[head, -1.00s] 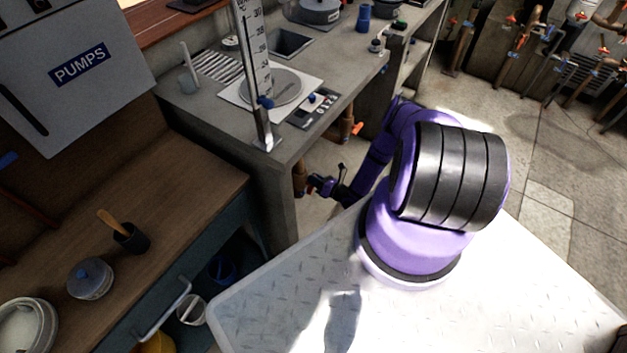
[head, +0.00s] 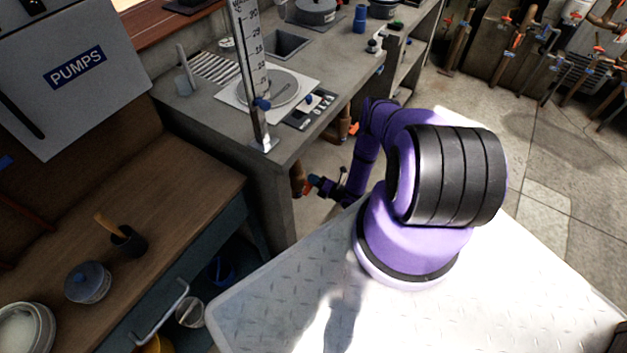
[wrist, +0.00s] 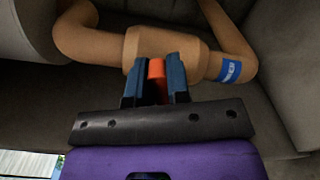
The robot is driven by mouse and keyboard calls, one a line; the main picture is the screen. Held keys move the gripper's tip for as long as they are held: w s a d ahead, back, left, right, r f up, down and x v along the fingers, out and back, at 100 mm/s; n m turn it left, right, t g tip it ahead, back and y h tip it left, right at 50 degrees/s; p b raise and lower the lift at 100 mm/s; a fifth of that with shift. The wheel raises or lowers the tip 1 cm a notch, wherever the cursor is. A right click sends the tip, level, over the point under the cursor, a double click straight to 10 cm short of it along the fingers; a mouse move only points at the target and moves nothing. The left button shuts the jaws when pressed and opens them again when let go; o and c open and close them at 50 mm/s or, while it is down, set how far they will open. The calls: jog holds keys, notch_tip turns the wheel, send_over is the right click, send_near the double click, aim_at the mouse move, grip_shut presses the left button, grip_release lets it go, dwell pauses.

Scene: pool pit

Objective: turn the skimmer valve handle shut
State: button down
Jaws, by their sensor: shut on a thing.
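The skimmer valve handle is a small orange-red piece (wrist: 156,82) in front of a brown pipe fitting (wrist: 168,45) in the wrist view. My gripper (wrist: 157,78) is shut on it, with one dark blue finger on each side. The handle's lower part is hidden between the fingers. The pipe carries a blue label (wrist: 230,70) with white lettering, tilted and too small to read surely. In the head view my gripper (head: 314,184) is low beside the concrete counter's end, at the brown pipe (head: 298,179) below the top.
The concrete counter (head: 215,125) stands above and left of my gripper. Another orange handle (head: 354,129) shows under its edge. Open floor (head: 480,110) lies to the right.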

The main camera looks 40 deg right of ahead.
jog(key=shift+s+f, duration=0.1)
jog(key=shift+f, duration=0.05)
jog(key=c, duration=1.1)
grip_release()
